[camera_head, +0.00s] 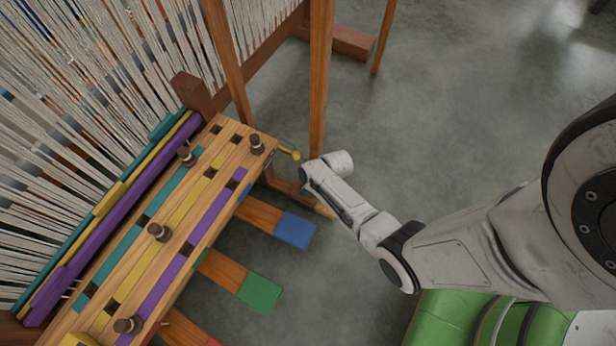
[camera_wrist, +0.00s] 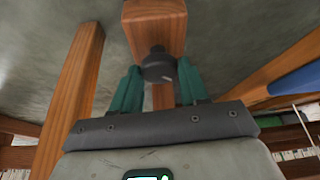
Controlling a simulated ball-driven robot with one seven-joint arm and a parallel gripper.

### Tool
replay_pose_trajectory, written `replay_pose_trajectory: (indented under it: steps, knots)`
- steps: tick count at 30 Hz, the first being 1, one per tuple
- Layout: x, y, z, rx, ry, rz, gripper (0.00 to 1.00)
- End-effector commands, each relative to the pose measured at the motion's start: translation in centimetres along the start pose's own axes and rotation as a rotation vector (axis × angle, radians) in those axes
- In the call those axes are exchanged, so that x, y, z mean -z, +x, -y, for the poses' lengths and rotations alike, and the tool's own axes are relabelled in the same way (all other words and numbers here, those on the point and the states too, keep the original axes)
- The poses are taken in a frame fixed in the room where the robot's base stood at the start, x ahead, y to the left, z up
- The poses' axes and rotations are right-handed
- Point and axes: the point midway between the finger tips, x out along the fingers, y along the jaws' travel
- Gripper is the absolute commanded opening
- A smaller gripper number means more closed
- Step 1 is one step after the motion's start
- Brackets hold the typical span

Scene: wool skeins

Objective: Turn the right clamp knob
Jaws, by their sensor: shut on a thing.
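In the wrist view a dark round knob (camera_wrist: 157,66) with a small light mark sits at the end of a wooden beam (camera_wrist: 154,20). I take it for the right clamp knob. My gripper (camera_wrist: 160,74) has its two teal fingers on either side of the knob and is shut on it. The far side of the knob is hidden. In the head view my arm reaches down beside the loom's right upright, and its end hides the fingers and this knob.
A wooden board (camera_head: 137,256) with several dark pegs and coloured strips lies left of my arm. A brass ball-ended rod (camera_head: 295,155) sticks out close to my wrist. Blue (camera_head: 294,231) and green (camera_head: 260,292) treadles lie below. A wooden upright (camera_head: 320,75) stands beside my wrist. Floor to the right is clear.

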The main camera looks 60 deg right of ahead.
Motion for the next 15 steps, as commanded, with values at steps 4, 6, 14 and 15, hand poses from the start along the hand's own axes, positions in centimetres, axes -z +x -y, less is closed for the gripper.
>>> replay_pose_trajectory:
  steps: [4, 6, 14, 15]
  knots:
    - [0.03, -0.18, 0.22, -0.051, 0.123, 0.003, 0.14]
    - [0.06, -0.15, 0.27, -0.076, 0.184, 0.002, 0.14]
    - [0.04, 0.04, 0.41, -0.171, 0.408, 0.003, 0.14]
    - [0.05, 0.06, 0.41, -0.186, 0.441, 0.002, 0.14]
